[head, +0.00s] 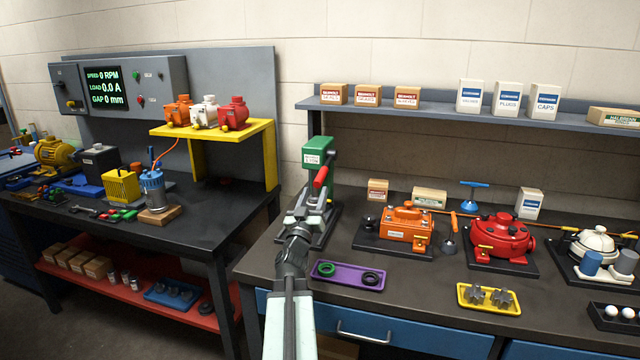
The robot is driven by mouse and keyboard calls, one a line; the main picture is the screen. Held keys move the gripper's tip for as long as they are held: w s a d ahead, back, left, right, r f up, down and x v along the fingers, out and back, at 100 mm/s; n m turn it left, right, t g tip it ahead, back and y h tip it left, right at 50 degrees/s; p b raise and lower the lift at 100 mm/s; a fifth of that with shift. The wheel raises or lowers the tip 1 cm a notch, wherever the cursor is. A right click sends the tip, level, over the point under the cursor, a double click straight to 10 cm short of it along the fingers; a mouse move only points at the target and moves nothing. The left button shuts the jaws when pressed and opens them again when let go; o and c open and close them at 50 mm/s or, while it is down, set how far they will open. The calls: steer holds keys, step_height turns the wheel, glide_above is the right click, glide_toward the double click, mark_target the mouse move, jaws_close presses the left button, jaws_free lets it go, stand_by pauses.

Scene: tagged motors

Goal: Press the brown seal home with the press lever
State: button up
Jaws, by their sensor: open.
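The green press (317,151) stands at the left end of the right bench. Its lever has a red grip (320,177) that slants down to the left in front of the press body. My gripper (309,196) is open, just below and in front of the red grip. I cannot tell whether it touches the lever. My arm and gripper cover much of the press base, and I cannot make out the brown seal. A purple tray (348,283) in front of the press holds a green ring (326,269) and a dark ring (370,278).
An orange housing (407,225), a red housing (500,237) and a white housing (596,243) stand to the right. A yellow tray (489,308) holds grey gears. A shelf (440,112) with boxes runs behind. Bare bench top lies right of the purple tray.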

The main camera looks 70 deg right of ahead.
mark_target(323, 169)
steer(key=p+x, duration=0.2)
steer(key=x, duration=0.5)
steer(key=shift+d+r+p, duration=0.15)
steer(key=shift+d+p, duration=0.15)
steer(key=shift+p, duration=0.1)
jaws_close()
stand_by(0.8)
